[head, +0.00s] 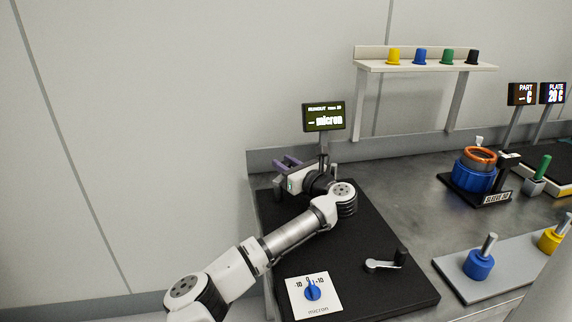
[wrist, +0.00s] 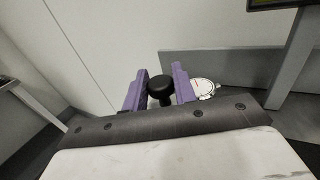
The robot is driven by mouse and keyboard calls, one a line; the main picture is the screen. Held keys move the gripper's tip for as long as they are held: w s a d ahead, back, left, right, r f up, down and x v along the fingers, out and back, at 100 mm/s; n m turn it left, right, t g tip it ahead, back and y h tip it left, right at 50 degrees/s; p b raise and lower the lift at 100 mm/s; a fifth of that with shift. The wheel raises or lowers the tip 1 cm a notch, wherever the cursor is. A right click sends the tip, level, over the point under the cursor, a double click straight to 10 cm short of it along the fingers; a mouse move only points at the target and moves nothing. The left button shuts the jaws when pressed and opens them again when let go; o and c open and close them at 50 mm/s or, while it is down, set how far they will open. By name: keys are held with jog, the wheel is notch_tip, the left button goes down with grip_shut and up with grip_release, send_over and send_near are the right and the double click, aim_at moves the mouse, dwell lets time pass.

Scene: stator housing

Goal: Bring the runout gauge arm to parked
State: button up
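My gripper (head: 286,163) has purple fingers and is low at the back left of the black mat in the head view. In the wrist view its fingers (wrist: 157,88) are spread, with a black knob (wrist: 160,87) on a short stem between them. The knob fills most of the gap; I cannot tell whether both fingers press on it. A round white dial gauge (wrist: 204,87) is just right of the right finger. The rest of the gauge arm is hidden behind my gripper and wrist. The runout display (head: 324,117) reads "-- micron".
A blue selector knob (head: 313,289) on a white plate and a black crank handle (head: 386,262) are on the black mat (head: 360,228). To the right are a blue stator housing (head: 474,177) and a grey plate (head: 478,285) with plugs. A shelf (head: 425,66) with coloured caps stands behind.

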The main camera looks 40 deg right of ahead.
aim_at(285, 162)
jog(key=o, duration=0.4)
jog(key=shift+w, duration=0.1)
jog(key=shift+c, duration=0.2)
notch_tip(285, 162, up, 20)
jog(key=b, duration=0.1)
dwell(0.7)
